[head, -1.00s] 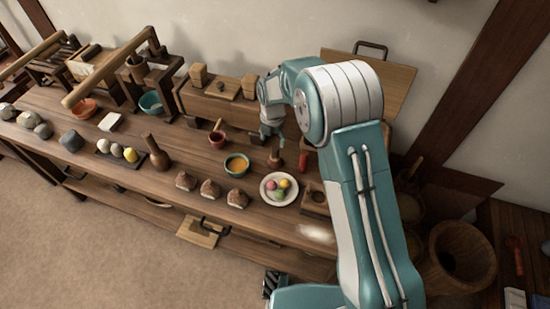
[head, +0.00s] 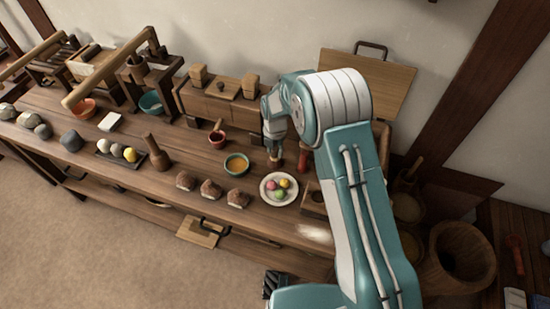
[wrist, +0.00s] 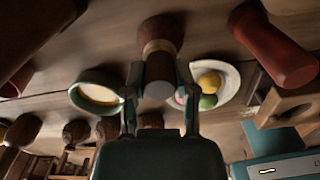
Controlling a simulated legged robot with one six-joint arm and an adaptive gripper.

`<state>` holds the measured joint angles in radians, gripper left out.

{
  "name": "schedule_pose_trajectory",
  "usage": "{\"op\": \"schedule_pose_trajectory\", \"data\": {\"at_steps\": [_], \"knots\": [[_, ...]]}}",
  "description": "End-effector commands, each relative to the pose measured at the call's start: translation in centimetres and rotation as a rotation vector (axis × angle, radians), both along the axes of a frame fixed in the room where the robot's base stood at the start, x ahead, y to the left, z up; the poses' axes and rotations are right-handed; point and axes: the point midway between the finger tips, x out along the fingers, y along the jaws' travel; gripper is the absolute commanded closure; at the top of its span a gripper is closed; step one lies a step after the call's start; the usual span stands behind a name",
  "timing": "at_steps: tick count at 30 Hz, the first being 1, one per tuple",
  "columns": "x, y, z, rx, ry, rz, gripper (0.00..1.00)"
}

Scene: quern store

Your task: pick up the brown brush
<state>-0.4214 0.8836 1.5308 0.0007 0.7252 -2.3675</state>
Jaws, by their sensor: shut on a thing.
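The brown brush (head: 275,163) stands upright at the table's back right, with its lower part visible beneath my gripper (head: 274,146). In the wrist view the brush shows its wide dark brown part (wrist: 161,33), a tan band and a narrower handle. My gripper (wrist: 159,80) is shut on that handle, one finger on each side. The fingers hide part of the brush in the head view. I cannot tell whether its lower end touches the table.
A red cylindrical object (wrist: 272,48) stands close to the right of the brush. A white plate (head: 267,196) with colored balls and a teal bowl (head: 237,159) of yellow contents are nearby. A long wooden box (head: 220,108) stands behind. Brown lumps (head: 211,189) line the front.

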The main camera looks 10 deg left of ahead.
Motion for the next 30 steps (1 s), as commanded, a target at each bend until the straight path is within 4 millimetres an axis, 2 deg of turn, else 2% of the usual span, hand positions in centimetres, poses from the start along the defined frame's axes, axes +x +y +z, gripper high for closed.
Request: {"op": "schedule_pose_trajectory", "data": {"at_steps": [8, 11, 16, 26, 30], "knots": [[-0.1, 0.0, 0.1, -0.002, 0.002, 0.0, 1.0], [0.0, 0.0, 0.8, -0.001, 0.0, 0.0, 1.0], [0.0, 0.0, 3.4, 0.001, -0.003, 0.0, 1.0], [-3.8, -1.7, 8.1, 0.002, -0.002, 0.0, 1.0], [-5.9, -2.6, 9.7, 0.0, 0.0, 0.0, 1.0]]}}
